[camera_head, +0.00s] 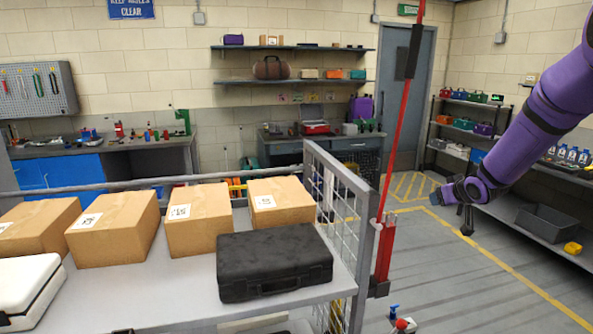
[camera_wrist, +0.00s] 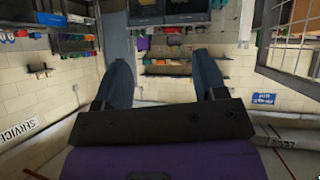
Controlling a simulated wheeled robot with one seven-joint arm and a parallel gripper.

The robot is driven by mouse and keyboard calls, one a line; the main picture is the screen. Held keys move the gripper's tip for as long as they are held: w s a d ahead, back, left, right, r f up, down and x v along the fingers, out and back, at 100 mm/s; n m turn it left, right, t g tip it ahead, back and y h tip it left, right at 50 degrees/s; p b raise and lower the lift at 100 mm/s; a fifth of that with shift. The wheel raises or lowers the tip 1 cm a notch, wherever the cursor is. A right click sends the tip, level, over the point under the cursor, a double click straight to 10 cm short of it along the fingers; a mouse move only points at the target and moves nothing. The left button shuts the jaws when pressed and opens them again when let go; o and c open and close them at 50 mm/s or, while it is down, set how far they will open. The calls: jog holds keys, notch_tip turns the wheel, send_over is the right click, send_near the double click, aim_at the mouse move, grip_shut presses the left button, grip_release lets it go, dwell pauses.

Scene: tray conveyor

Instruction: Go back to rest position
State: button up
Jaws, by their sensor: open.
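My purple arm reaches in from the right edge of the head view. My gripper (camera_head: 440,198) is in the air over the open floor, to the right of the cart with the boxes. In the wrist view my gripper (camera_wrist: 166,78) shows two dark fingers set wide apart, with nothing between them. It is open and empty and touches nothing that I can see. The wrist view looks out over the room, with walls and shelves appearing upside down.
A cart shelf (camera_head: 180,300) holds several cardboard boxes (camera_head: 110,227), a black case (camera_head: 274,262) and a white case (camera_head: 28,288). A wire side panel (camera_head: 340,200) and a red pole (camera_head: 392,140) stand at its right end. Shelving (camera_head: 545,215) lines the right wall.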

jog(key=s+a+r+m+g+h, duration=0.1)
jog(key=s+a+r, duration=0.2)
jog(key=s+r, duration=0.6)
jog(key=s+a+r+m+g+h, duration=0.1)
jog(key=s+a+r+g, duration=0.15)
jog(key=s+r, duration=0.65)
jog(key=s+a+g+y, duration=0.1)
jog(key=s+a, duration=0.3)
jog(key=s, duration=0.9)
jog(key=s+a+f+g, duration=0.1)
jog(key=s+a, duration=0.2)
jog(key=s, duration=1.1)
jog(key=shift+s+a+f+y, duration=0.15)
jog(key=shift+a+y, duration=0.2)
jog(key=shift+y, duration=0.05)
